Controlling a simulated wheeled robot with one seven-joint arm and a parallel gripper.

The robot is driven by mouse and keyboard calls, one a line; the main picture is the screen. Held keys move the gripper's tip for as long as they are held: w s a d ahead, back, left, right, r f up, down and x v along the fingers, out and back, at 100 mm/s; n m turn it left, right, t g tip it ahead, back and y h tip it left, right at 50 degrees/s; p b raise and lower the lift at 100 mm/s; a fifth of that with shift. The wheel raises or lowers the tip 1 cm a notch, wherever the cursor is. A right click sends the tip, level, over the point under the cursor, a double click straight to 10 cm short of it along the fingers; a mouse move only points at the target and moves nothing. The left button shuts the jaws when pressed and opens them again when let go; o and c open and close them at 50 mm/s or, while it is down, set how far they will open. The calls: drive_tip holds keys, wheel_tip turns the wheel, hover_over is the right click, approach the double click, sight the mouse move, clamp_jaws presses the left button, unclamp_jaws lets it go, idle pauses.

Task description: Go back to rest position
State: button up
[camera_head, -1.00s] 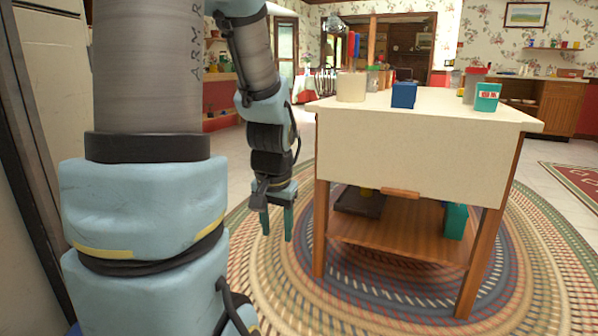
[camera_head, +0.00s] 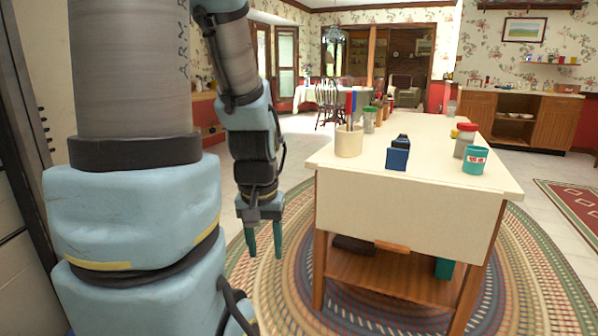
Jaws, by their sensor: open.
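My gripper (camera_head: 264,243) hangs down left of the kitchen island, its two green fingers apart with nothing between them. It is above the braided rug and apart from the island. My arm comes down from the upper left of the view, bent at the elbow. The island (camera_head: 405,208) has a pale top and wooden legs, and stands to the right of my gripper.
On the island stand a cream holder (camera_head: 349,141) with coloured sticks, a blue block-like object (camera_head: 398,156), a teal cup (camera_head: 475,160) and a red-lidded jar (camera_head: 465,142). Floor around the round rug (camera_head: 545,270) looks clear. A table with chairs (camera_head: 328,100) stands behind.

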wheel_tip(320, 180, up, 18)
drive_tip(key=p, duration=1.6)
drive_tip(key=shift+r, duration=0.15)
idle(0.3)
